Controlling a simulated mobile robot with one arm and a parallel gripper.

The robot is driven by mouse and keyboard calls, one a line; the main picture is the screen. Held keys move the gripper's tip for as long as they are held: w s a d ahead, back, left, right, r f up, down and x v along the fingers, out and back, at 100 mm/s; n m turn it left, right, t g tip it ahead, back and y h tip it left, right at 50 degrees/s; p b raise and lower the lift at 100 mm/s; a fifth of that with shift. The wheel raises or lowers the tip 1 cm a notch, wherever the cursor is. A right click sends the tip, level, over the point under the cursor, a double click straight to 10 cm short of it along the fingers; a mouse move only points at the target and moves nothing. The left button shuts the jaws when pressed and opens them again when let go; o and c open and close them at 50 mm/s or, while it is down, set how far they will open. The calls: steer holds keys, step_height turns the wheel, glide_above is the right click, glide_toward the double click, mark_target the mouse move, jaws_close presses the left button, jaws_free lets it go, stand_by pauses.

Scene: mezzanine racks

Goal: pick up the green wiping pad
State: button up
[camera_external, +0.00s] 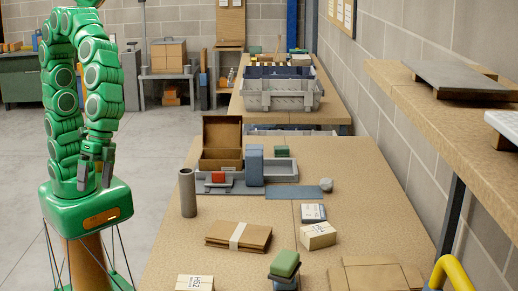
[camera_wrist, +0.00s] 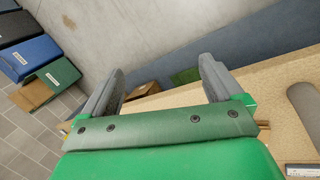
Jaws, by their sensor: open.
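A green pad-like block (camera_external: 285,263) lies on top of a small stack of dark blocks at the front of the near table. I cannot tell for sure which is the wiping pad. My gripper (camera_external: 96,172) is open and empty, pointing down left of the table, well apart from both. In the wrist view my gripper (camera_wrist: 162,80) shows two spread grey fingers with nothing held between them. A green patch (camera_wrist: 185,76) shows beyond them; I cannot tell what it is.
The near table (camera_external: 165,250) also holds a grey cylinder (camera_external: 187,193), an open cardboard box (camera_external: 222,138), a flat brown package (camera_external: 238,236) and small white-labelled boxes (camera_external: 318,236). A wooden shelf (camera_external: 420,100) overhangs on the right. Floor at left is clear.

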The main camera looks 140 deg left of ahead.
steer(key=w+a+r+n+t+h, duration=0.1)
steer(key=w+a+r+n+t, duration=0.15)
steer(key=w+a+n, duration=0.4)
steer(key=w+a+r+n+t+h, duration=0.1)
steer(key=w+a+n+t, duration=0.2)
steer(key=w+a, duration=0.6)
steer(key=a+n+t+y, duration=0.5)
steer(key=a+n, duration=0.8)
steer(key=a, duration=2.3)
steer(key=n+t+y, duration=0.1)
steer(key=n+y, duration=0.6)
steer(key=n, duration=0.6)
glide_above(286, 150)
steer(key=s+d, duration=0.2)
steer(key=s, duration=0.3)
step_height(286, 150, down, 13)
steer(key=f, duration=0.1)
steer(key=s+f+n, duration=0.1)
steer(key=s+f, duration=0.1)
steer(key=shift+f+n, duration=0.2)
steer(key=shift+n, duration=0.05)
steer(key=shift+f, duration=0.45)
steer(key=shift+x, duration=1.1)
steer(key=shift+f+x, duration=0.15)
steer(key=shift+x, duration=0.75)
steer(key=shift+f+x, duration=0.15)
steer(key=shift+x, duration=0.75)
steer(key=shift+w+a+f, duration=0.3)
steer(key=shift+w+a, duration=0.1)
steer(key=shift+w, duration=0.15)
